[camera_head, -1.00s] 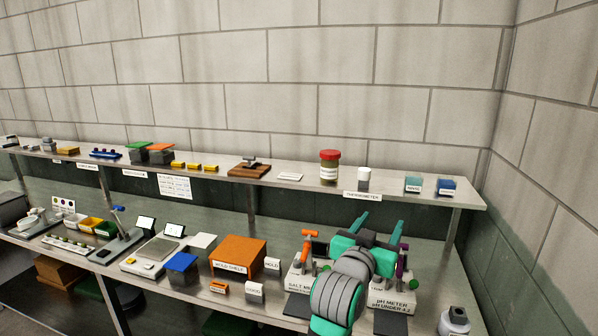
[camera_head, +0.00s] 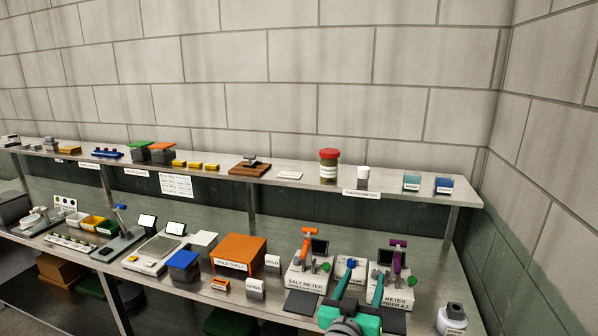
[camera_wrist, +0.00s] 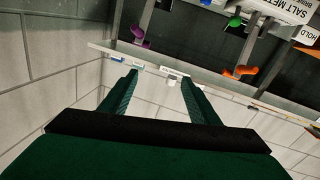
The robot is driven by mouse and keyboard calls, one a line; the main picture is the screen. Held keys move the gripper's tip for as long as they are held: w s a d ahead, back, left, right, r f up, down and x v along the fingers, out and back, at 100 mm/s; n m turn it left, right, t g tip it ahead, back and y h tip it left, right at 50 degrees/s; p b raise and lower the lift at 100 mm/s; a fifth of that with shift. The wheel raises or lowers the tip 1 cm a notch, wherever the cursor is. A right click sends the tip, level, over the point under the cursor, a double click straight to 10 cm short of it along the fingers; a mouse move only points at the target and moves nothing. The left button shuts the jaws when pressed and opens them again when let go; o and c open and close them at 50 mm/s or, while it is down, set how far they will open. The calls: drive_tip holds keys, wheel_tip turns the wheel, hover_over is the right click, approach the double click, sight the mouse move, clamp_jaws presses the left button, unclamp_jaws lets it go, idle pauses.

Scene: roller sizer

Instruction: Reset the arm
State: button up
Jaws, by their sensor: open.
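My gripper (camera_head: 359,290) is at the bottom of the head view, in front of the meters on the lower bench. Its two teal fingers are spread apart with nothing between them. In the wrist view, my gripper (camera_wrist: 160,88) also shows two separate fingers with an empty gap, and the picture is turned upside down. The fingers partly cover the middle meter with a blue probe (camera_head: 350,264) in the head view.
The salt meter (camera_head: 306,272) with an orange probe stands left of my gripper, the pH meter (camera_head: 398,290) with a purple probe right. A white bottle (camera_head: 453,318) stands at the right. The upper shelf (camera_head: 310,186) runs behind.

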drive_tip(key=s+a+f+n+y, duration=0.2)
drive_tip(key=s+a+f+y, duration=0.15)
drive_tip(key=s+f, duration=0.75)
drive_tip(key=s+a+f+n+y, duration=0.2)
drive_tip(key=s+a+f, duration=0.3)
drive_tip(key=s+f, duration=0.6)
drive_tip(key=s+a+f+y, duration=0.1)
drive_tip(key=s+a, duration=0.2)
drive_tip(key=s, duration=1)
drive_tip(key=s+a+f+g+y, duration=0.1)
drive_tip(key=s+a, duration=0.3)
drive_tip(key=s, duration=0.9)
drive_tip(key=shift+s+f+m, duration=0.15)
drive_tip(key=shift+s+m, duration=0.1)
drive_tip(key=shift+m, duration=0.15)
